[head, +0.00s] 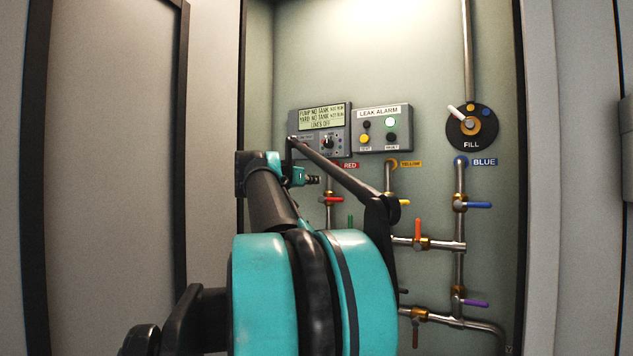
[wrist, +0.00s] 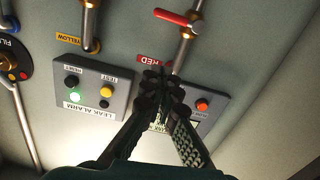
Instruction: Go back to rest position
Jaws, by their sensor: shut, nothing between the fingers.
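My gripper (wrist: 161,78) is shut and empty in the wrist view. Its two dark fingers meet at the tips in front of the RED label (wrist: 150,59) and hide part of the display panel (wrist: 212,98). The picture does not settle whether the tips touch the panel. In the head view my arm reaches up toward the wall, its end near the display panel (head: 321,117); the fingertips are hard to make out there. The panel's screen shows lines about pump and yard tanks.
The leak alarm box (head: 382,127) has a lit whitish-green lamp. Right of it are the FILL dial (head: 472,126) and pipes with a blue-handled valve (head: 478,205), an orange-handled valve (head: 418,230) and a purple-handled valve (head: 474,303). A grey door panel (head: 110,150) stands left.

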